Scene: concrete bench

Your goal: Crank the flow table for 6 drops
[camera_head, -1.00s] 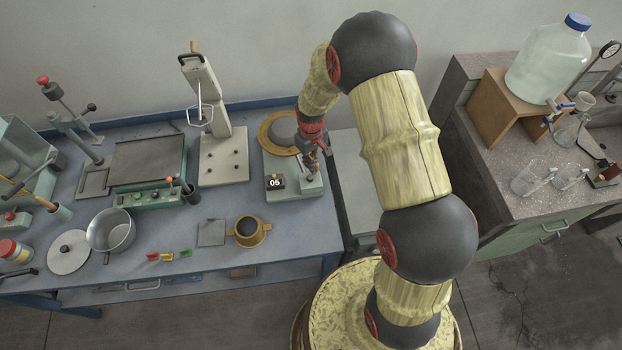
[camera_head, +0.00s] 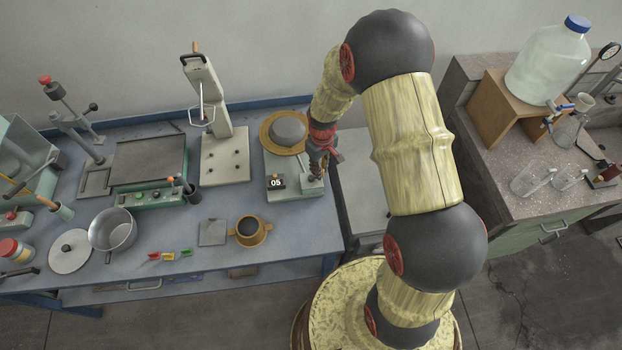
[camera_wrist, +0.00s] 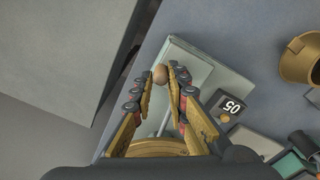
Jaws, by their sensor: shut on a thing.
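The flow table (camera_head: 296,186) stands near the right end of the blue bench, with a round brass top (camera_head: 268,133) bearing a grey mound (camera_head: 288,129). Its counter (camera_head: 276,182) reads 05; the counter also shows upside down in the wrist view (camera_wrist: 233,106). My gripper (camera_head: 318,170) is at the right side of the flow table. In the wrist view my gripper (camera_wrist: 167,77) is shut on the round brown crank knob (camera_wrist: 160,73), which shows between the fingertips. The crank's arm is mostly hidden by the fingers.
A tall grey press (camera_head: 211,105) stands just left of the flow table. A grey cabinet (camera_head: 362,190) adjoins on the right.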

